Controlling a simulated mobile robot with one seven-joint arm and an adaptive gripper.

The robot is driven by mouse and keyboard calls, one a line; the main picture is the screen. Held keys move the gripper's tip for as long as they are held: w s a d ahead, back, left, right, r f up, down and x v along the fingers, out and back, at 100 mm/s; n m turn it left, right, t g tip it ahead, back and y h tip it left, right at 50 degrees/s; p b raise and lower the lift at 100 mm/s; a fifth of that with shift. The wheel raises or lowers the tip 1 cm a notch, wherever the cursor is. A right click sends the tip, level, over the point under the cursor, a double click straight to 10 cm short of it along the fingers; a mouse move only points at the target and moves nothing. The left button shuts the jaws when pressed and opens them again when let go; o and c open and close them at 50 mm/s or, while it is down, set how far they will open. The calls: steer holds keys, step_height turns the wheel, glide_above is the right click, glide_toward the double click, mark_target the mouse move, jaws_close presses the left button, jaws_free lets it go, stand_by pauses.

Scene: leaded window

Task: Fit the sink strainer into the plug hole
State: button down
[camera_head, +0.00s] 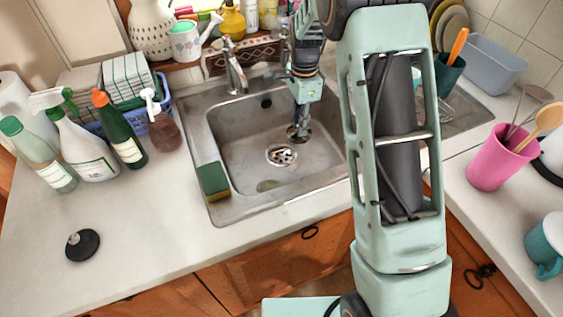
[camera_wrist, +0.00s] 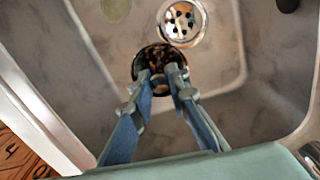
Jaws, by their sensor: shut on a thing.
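The sink strainer (camera_head: 297,134) is a small, dark, round metal piece. My gripper (camera_head: 302,118) is shut on it and holds it inside the basin. In the wrist view the strainer (camera_wrist: 152,58) sits between the fingertips of my gripper (camera_wrist: 160,78). The plug hole (camera_head: 281,156) is a bright metal ring with several dark holes in the basin floor. In the head view it lies just below and left of the strainer. In the wrist view the plug hole (camera_wrist: 183,22) is above and right of the strainer, fully in sight. The gap in height is hard to tell.
The steel sink (camera_head: 222,150) has walls around my gripper. A tap (camera_head: 235,68) stands at its back edge and a sponge (camera_head: 213,181) on its left front rim. A black plug (camera_head: 82,244) lies on the left counter. Bottles (camera_head: 120,130) stand left of the sink.

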steer(key=w+a+f+m+b, duration=0.1)
steer(key=f+m, duration=0.1)
steer(key=f, duration=0.3)
steer(key=w+a+f+m+b, duration=0.1)
steer(key=w+a+f+m, duration=0.1)
steer(key=f+m, duration=0.1)
steer(key=w+a+f+m+b, duration=0.1)
steer(key=a+f+m, duration=0.1)
steer(key=f, duration=0.4)
steer(key=shift+w+f+m, duration=0.2)
steer(key=shift+f+m, duration=0.15)
steer(key=shift+m, duration=0.05)
steer(key=shift+f, duration=0.1)
steer(key=shift+f, duration=0.15)
steer(key=c, duration=1.8)
jaws_free()
steer(key=shift+c, duration=0.2)
step_height(320, 180, up, 12)
steer(key=shift+r, duration=0.25)
